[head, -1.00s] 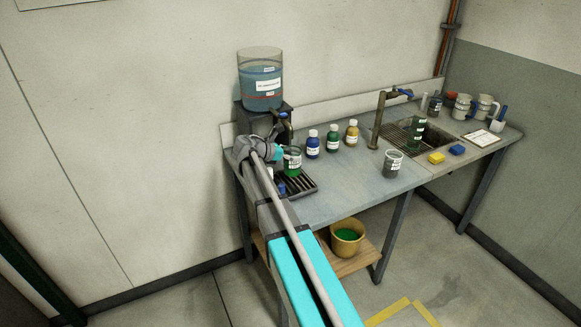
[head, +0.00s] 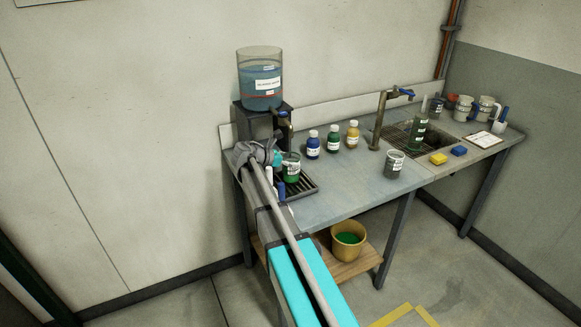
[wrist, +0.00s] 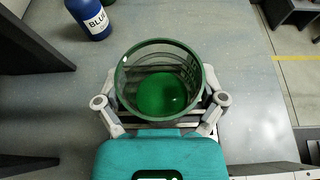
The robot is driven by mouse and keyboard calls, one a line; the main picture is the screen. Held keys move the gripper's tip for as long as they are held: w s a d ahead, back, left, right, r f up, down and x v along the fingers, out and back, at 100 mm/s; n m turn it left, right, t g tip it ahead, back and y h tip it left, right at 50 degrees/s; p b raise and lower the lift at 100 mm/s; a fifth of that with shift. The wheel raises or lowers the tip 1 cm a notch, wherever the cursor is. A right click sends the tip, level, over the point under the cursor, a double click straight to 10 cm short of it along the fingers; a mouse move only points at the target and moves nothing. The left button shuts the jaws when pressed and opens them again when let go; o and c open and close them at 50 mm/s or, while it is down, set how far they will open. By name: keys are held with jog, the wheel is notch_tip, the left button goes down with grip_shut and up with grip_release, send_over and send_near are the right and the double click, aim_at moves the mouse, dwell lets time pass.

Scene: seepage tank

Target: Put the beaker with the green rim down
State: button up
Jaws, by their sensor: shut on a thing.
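The beaker with the green rim (wrist: 158,60) fills the middle of the wrist view, with green liquid at its bottom. My gripper (wrist: 160,105) is shut on it, one finger on each side. In the head view the beaker (head: 291,168) is upright at the drip tray (head: 312,187), by the tap of the tank (head: 260,82). My arm hides part of the tray and most of the gripper there. I cannot tell whether the beaker's base touches the tray.
Blue (head: 313,146), green (head: 333,143) and yellow (head: 353,135) bottles stand right of the beaker. Another beaker (head: 394,165) stands near the front edge of the bench (head: 345,192). The sink (head: 405,136) holds a green cylinder (head: 418,133). A bucket (head: 348,240) with green contents stands below.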

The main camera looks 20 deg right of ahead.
jog(key=shift+f, duration=0.35)
jog(key=shift+f+b, duration=0.15)
jog(key=shift+b, duration=0.2)
jog(key=o, duration=0.9)
jog(key=shift+o, duration=0.2)
jog(key=shift+r+p, duration=0.3)
jog(key=shift+a+r, duration=0.1)
jog(key=shift+a, duration=0.25)
jog(key=p+v, duration=0.4)
jog(key=v, duration=0.7)
